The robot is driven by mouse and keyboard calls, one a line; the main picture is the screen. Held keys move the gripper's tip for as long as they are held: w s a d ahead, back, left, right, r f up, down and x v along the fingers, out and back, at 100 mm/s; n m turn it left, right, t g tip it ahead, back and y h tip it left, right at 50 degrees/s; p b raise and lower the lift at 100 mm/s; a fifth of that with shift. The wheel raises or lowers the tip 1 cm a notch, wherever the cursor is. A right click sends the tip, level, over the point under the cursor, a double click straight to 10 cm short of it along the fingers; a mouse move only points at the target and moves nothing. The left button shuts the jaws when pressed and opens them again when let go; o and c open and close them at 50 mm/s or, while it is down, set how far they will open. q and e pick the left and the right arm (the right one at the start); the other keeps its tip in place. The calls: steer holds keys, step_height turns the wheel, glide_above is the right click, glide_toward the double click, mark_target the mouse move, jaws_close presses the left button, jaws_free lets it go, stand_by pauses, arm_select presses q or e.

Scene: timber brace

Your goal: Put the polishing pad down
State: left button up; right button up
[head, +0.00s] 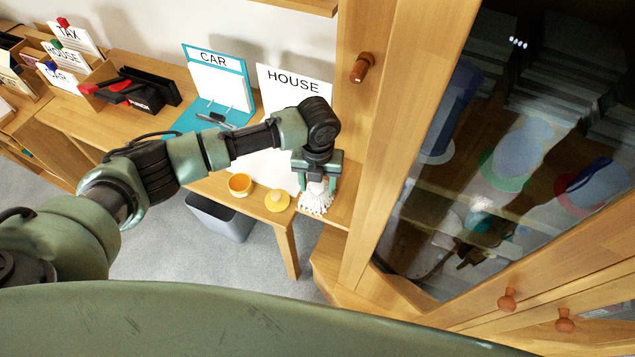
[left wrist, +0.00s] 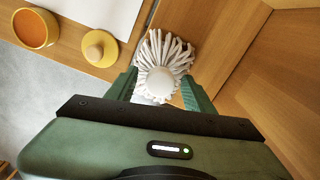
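The polishing pad (head: 316,201) is a white, mop-like pad with splayed strands and a pale round knob. It is at the right end of the wooden desk in the head view, low against the desk top. My left gripper (head: 317,183) points down over it, one finger on each side. In the left wrist view the pad (left wrist: 164,50) sits between the fingers of the left gripper (left wrist: 160,78), which close in on the knob. Whether the strands bear on the desk is hard to tell. My right gripper is not in view.
An orange cup (head: 240,185) and a yellow lid (head: 277,201) stand left of the pad near the desk's front edge. The HOUSE board (head: 290,90) and CAR board (head: 213,85) stand behind. A wooden cabinet with a glass door (head: 500,150) rises close on the right.

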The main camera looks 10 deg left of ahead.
mark_target(318, 189)
arm_select(q)
steer(key=shift+f, duration=0.1)
steer(key=shift+f+b, duration=0.3)
steer(key=shift+b, duration=0.35)
steer(key=r, duration=0.2)
steer(key=r+b, duration=0.1)
steer(key=r, duration=0.1)
steer(key=s+r, duration=0.1)
steer(key=r, duration=0.2)
steer(key=shift+d+r, duration=0.1)
steer(key=shift+d, duration=0.1)
steer(key=shift+s+r, duration=0.1)
steer(key=shift+r, duration=0.45)
